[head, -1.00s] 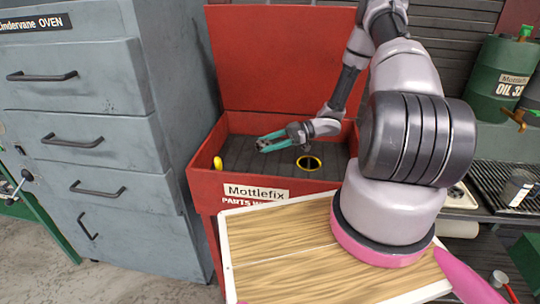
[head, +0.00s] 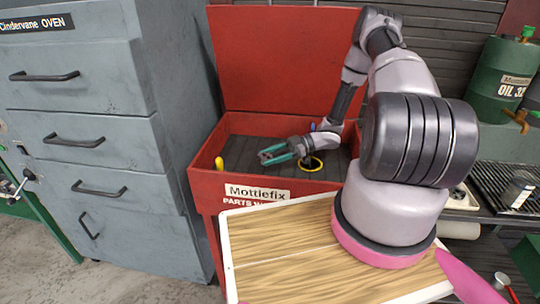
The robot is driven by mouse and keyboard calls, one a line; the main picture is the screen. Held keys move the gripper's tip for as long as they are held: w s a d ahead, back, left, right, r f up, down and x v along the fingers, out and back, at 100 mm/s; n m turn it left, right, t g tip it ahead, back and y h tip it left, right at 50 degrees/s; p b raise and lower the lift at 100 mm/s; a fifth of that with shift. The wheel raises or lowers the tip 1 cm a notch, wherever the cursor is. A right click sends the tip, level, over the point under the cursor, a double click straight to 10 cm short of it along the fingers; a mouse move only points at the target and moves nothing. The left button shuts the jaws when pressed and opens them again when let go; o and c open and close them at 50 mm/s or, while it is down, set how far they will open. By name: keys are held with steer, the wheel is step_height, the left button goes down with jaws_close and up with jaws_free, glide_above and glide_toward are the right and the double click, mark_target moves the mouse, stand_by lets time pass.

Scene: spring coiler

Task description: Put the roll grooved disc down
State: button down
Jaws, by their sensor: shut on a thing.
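My gripper (head: 268,156), with teal fingers, reaches in from the right over the basin of the red Mottlefix parts washer (head: 205,165). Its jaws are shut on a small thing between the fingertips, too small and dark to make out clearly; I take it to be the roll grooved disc. I cannot tell whether it touches the basin floor. A yellow-rimmed dark round opening or ring (head: 310,165) is on the basin floor, right of the fingertips and partly behind my gripper.
The raised red lid (head: 285,60) stands behind. A grey oven cabinet (head: 100,130) is left; a green oil drum (head: 497,80) is right.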

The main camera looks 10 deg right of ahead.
steer(key=shift+c, duration=0.4)
jaws_free()
steer(key=shift+r, duration=0.4)
steer(key=d, duration=0.2)
steer(key=d+r, duration=0.1)
steer(key=d, duration=0.2)
steer(key=d+r, duration=0.1)
steer(key=d, duration=0.1)
steer(key=shift+w+d, duration=0.15)
steer(key=shift+d, duration=0.05)
steer(key=shift+a, duration=0.1)
